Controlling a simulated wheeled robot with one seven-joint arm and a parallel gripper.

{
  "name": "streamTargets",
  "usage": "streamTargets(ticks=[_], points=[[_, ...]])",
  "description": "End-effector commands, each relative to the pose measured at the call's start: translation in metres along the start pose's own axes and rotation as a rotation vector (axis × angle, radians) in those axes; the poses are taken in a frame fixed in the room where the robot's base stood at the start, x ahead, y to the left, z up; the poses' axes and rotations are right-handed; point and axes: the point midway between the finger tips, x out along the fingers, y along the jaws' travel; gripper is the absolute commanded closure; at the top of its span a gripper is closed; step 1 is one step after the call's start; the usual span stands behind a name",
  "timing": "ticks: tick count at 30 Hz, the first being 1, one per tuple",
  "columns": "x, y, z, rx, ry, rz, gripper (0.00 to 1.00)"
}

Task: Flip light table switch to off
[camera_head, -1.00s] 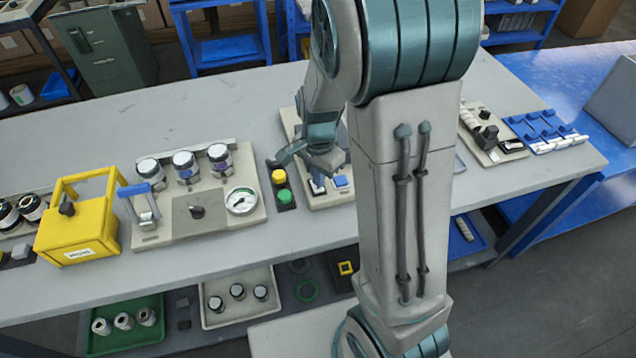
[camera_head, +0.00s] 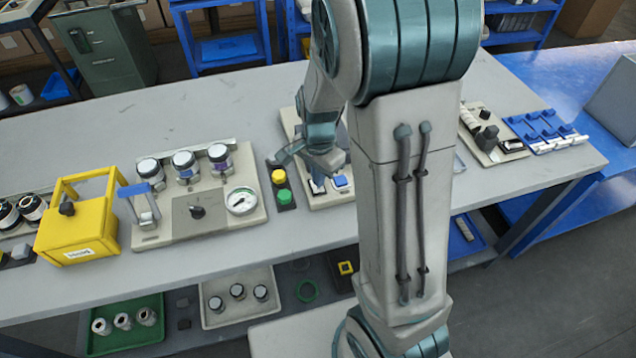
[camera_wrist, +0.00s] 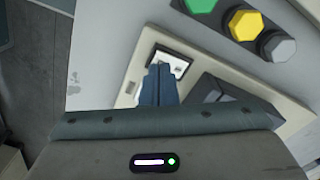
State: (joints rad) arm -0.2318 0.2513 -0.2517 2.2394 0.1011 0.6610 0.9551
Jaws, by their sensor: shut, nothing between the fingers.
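A beige panel (camera_head: 326,202) lies on the grey table, partly hidden behind my arm. It carries a small switch (camera_head: 317,187) and a blue-topped part (camera_head: 340,182) beside it. In the wrist view the panel (camera_wrist: 132,84) shows a white rocker switch in a dark frame (camera_wrist: 180,66). My gripper (camera_wrist: 160,70) is shut and empty, its blue-grey fingertips over this switch and covering much of it. I cannot tell whether they touch it or which way the rocker is tilted. My gripper also shows above the panel in the head view (camera_head: 318,178).
A button strip with yellow (camera_head: 279,177) and green (camera_head: 284,196) buttons stands just left of the panel. Further left are a board with a gauge (camera_head: 241,201) and jars, and a yellow box (camera_head: 80,232). The table behind is mostly clear.

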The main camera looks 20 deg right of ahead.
Motion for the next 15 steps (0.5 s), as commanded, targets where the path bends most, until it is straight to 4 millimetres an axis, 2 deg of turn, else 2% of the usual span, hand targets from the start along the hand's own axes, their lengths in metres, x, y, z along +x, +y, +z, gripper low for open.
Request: streamTargets(ticks=[15], points=[[0.0066,0.0000,0.0000,0.000,0.000,0.000,1.00]])
